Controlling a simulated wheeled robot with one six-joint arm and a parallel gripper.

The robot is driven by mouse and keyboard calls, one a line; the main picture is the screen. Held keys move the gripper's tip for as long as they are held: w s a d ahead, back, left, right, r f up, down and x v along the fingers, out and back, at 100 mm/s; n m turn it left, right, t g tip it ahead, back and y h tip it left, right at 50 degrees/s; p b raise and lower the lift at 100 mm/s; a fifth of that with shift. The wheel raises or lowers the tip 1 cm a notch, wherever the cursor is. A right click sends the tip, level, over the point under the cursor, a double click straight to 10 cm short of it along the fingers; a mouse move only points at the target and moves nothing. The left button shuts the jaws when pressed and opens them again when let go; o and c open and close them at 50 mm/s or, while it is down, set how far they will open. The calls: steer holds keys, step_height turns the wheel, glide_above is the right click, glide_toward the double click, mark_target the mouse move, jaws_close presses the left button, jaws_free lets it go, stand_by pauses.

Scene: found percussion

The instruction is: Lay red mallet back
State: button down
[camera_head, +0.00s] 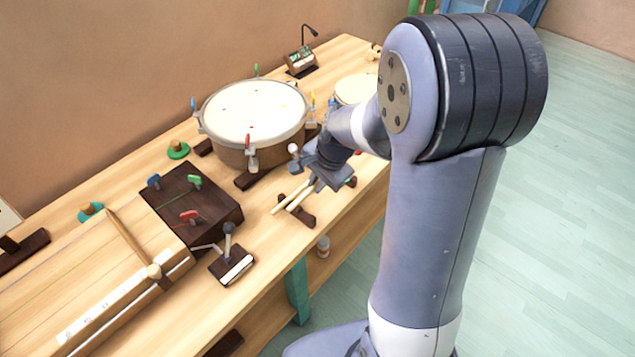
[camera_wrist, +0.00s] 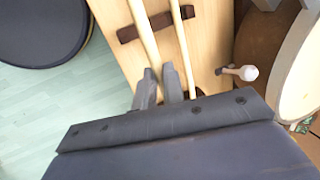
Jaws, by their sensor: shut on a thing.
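My gripper (camera_head: 318,183) is low over the right part of the bench. In the wrist view its fingers (camera_wrist: 159,84) are closed around the end of a pale wooden stick (camera_wrist: 144,32). I see no red on this stick, and its far end runs out of view. A second pale stick (camera_wrist: 182,42) lies beside it, just right of the fingers. Both sticks pass over a dark wooden rest (camera_wrist: 158,26), which also shows in the head view (camera_head: 306,218). I cannot tell whether the held stick touches the rest. No red mallet head is visible.
A large drum (camera_head: 252,110) with coloured pegs stands behind my gripper. A pale-headed beater (camera_wrist: 249,73) is close to its right in the wrist view. A dark box (camera_head: 190,205) with coloured clips and a small black-based device (camera_head: 233,264) stand to the left. The bench's front edge is near.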

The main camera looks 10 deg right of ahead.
steer(key=shift+f+b, duration=2.5)
steer(key=shift+f, duration=0.7)
steer(key=shift+f, duration=0.3)
steer(key=c, duration=1.4)
jaws_free()
steer(key=shift+c, duration=0.2)
steer(key=shift+r, duration=0.1)
steer(key=p+v, duration=0.1)
steer(key=v, duration=0.9)
steer(key=shift+d+r, duration=0.15)
steer(key=shift+r, duration=0.15)
steer(key=shift+s+f, duration=0.1)
